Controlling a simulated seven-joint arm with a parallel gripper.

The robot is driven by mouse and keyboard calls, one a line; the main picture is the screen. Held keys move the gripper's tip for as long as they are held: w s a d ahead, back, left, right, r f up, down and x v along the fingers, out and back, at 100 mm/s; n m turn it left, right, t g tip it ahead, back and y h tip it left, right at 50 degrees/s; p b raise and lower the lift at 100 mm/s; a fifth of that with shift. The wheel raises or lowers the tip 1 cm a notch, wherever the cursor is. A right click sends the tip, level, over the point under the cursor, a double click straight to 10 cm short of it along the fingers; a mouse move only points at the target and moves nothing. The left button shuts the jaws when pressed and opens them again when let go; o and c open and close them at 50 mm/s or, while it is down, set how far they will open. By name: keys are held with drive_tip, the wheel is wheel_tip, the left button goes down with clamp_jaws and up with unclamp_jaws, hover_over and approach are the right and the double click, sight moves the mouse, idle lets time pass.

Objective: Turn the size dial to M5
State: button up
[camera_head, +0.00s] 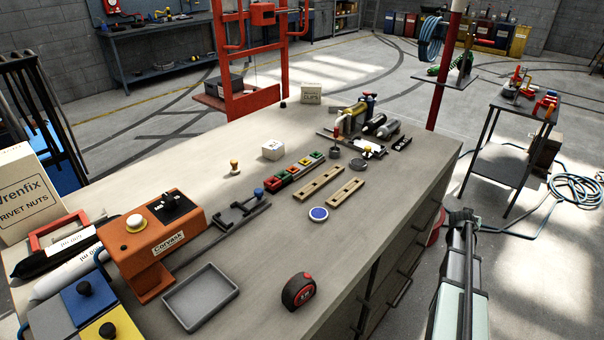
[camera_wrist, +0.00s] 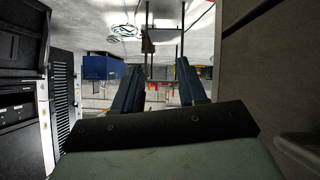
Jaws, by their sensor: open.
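The orange Corvask machine (camera_head: 155,240) stands at the left of the workbench in the head view. A black knob or pointer (camera_head: 171,199) sits on a dark plate on its top, and I take this as the size dial. Its markings are too small to read, so I cannot tell its setting. A white button with a yellow base (camera_head: 136,222) is beside it. My gripper (camera_head: 462,214) is off the bench's right side, far from the machine. In the wrist view its two fingers (camera_wrist: 160,88) are apart, with nothing between them. The dial is not visible in the wrist view.
A grey tray (camera_head: 200,296) and a red-black tape measure (camera_head: 298,291) lie near the bench's front. Wooden strips (camera_head: 325,189), coloured blocks (camera_head: 295,172) and a clamp (camera_head: 240,211) lie mid-bench. The right front bench top is clear.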

drive_tip(key=w+d+r+t, duration=0.15)
drive_tip(key=w+r, duration=0.25)
drive_tip(key=r, duration=0.8)
drive_tip(key=w+a+r, duration=0.5)
drive_tip(key=a+r, duration=0.2)
drive_tip(key=r, duration=0.3)
drive_tip(key=w+a+r+n+y, duration=0.15)
drive_tip(key=a+r, duration=0.25)
drive_tip(key=a, duration=0.8)
drive_tip(key=a+r+n+y, duration=0.2)
drive_tip(key=a+r, duration=0.1)
drive_tip(key=a, duration=0.9)
drive_tip(key=w+a+r+n+y, duration=0.1)
drive_tip(key=a+r, duration=0.3)
drive_tip(key=a, duration=0.7)
wheel_tip(320, 180, up, 16)
drive_tip(key=n+g+y, duration=0.6)
drive_tip(key=n+y, duration=0.1)
drive_tip(key=n, duration=0.5)
hover_over(168, 196)
drive_tip(key=s+d, duration=0.4)
drive_tip(key=shift+m, duration=0.25)
drive_tip(key=shift+x, duration=6.8)
